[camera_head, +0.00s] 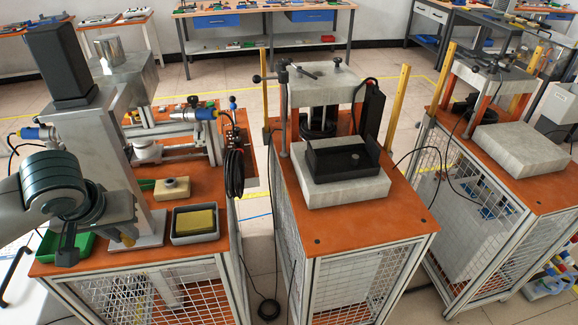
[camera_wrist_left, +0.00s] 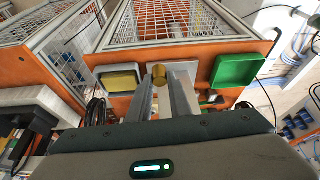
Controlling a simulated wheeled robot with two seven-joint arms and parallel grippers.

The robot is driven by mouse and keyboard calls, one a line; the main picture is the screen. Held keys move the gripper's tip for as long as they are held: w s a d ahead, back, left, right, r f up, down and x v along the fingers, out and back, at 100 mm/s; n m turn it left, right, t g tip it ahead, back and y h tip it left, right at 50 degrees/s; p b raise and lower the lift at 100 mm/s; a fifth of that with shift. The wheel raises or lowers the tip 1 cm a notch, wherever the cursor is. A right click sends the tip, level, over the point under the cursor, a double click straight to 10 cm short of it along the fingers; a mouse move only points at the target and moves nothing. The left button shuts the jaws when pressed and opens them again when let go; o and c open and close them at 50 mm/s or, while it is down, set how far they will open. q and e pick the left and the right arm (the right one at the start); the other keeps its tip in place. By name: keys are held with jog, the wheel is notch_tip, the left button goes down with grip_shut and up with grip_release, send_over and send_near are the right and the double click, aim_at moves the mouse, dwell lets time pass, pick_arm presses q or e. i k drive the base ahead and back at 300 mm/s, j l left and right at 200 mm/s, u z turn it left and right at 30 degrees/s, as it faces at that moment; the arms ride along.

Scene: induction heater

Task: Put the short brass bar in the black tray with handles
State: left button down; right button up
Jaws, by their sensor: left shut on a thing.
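The short brass bar (camera_wrist_left: 160,75) is between the fingertips of my left gripper (camera_wrist_left: 163,85) in the left wrist view. In the head view the brass bar (camera_head: 128,240) shows as a small gold end beside my left gripper (camera_head: 120,234), over the left orange-topped cart. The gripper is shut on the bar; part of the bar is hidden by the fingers. A black tray (camera_head: 342,160) sits on the pale block of the middle cart, well to the right of the gripper. My right gripper is not in view.
On the left cart are a grey container (camera_head: 194,238) with a yellow block, a beige block (camera_head: 172,189) and a green tray (camera_head: 78,247). A press frame (camera_head: 325,88) stands behind the black tray. Yellow posts flank it. A gap separates the carts.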

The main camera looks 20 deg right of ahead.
aim_at(328, 167)
jog(key=i+l+z, duration=0.1)
jog(key=l, duration=0.3)
jog(key=i+l, duration=0.15)
jog(key=l, duration=0.2)
jog(key=i+l+z, duration=0.15)
jog(key=l, duration=0.2)
jog(key=i+l, duration=0.2)
jog(key=l, duration=0.2)
jog(key=i+j+z, duration=0.25)
jog(key=k+l, duration=0.05)
jog(key=l, duration=0.05)
